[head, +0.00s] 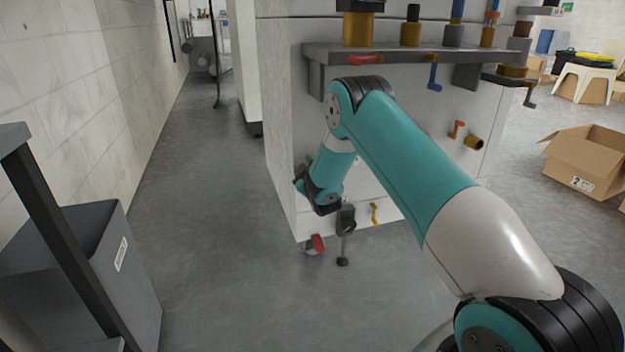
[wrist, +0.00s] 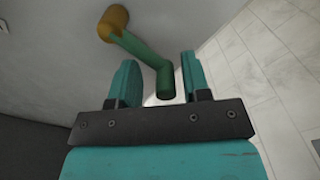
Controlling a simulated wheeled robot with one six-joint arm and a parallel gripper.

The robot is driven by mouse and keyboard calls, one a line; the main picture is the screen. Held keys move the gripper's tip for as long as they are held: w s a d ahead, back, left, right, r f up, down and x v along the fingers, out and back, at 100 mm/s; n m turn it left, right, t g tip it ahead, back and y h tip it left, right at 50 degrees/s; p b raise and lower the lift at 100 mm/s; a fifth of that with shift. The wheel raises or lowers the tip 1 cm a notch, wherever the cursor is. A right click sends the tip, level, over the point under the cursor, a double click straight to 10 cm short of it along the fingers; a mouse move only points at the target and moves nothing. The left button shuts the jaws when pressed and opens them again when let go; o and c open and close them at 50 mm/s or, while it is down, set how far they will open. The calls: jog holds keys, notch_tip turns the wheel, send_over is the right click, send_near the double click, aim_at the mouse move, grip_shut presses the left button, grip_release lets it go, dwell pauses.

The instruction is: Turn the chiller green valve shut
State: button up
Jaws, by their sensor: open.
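The green valve handle (wrist: 151,58) shows in the wrist view as a cranked green lever. It runs from a round brass-coloured fitting (wrist: 114,22) on a pale wall to a free end that points down in the picture. My gripper (wrist: 160,64) is open, with one teal finger on each side of the lever's free end. The end appears nearer the right finger, and I cannot tell whether they touch. In the head view my arm reaches down beside the white cabinet (head: 278,130), and the green handle cannot be made out there.
A yellow handle (head: 374,213) and a red part (head: 317,243) are low down. A grey bin (head: 80,270) stands left; the aisle floor (head: 195,200) is clear.

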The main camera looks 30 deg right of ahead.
jog(key=b+v, duration=1.6)
jog(key=v, duration=0.1)
jog(key=shift+r, duration=0.1)
jog(key=shift+n, duration=0.6)
jog(key=p+x, duration=0.5)
jog(key=p, duration=0.3)
jog(key=p+x, duration=0.5)
jog(key=p, duration=0.4)
jog(key=p+x, duration=0.6)
jog(key=p, duration=0.3)
jog(key=shift+f, duration=0.4)
jog(key=shift+x, duration=0.8)
jog(key=shift+a, duration=0.15)
